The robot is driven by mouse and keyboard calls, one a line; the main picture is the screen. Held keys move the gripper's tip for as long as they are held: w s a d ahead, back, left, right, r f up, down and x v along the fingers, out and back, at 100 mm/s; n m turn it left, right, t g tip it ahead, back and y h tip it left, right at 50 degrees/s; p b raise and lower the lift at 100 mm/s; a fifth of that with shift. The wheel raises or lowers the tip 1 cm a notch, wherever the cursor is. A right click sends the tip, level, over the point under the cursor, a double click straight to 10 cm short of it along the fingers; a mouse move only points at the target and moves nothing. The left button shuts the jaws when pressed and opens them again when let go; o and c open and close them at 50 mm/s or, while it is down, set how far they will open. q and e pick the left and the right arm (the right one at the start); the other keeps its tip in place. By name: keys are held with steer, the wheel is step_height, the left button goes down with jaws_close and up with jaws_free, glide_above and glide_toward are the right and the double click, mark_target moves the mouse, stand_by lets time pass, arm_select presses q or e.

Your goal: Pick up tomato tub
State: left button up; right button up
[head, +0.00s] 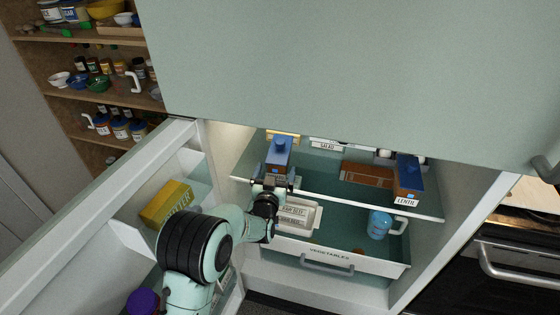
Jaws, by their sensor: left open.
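A blue-lidded tub (279,147) stands on the refrigerator's upper shelf (325,195), towards the left. Its label is hidden, so I cannot confirm that it is the tomato tub. My left gripper (276,174) is open and right in front of this tub, overlapping its lower part in the head view. I cannot tell whether the fingers touch it. A second blue-lidded tub (408,178), marked LENTIL, stands at the right end of the shelf. My right gripper is not in view.
A brown box (367,175) lies left of the lentil tub. Below are a raw beef tray (312,217), a blue jug (379,225) and the open vegetables drawer (375,263). The open door (95,220) holds a butter box (166,204). An upper green panel (350,65) overhangs the shelf.

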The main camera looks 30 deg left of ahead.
arm_select(q)
steer(key=shift+x, duration=2.65)
steer(key=c, duration=1.1)
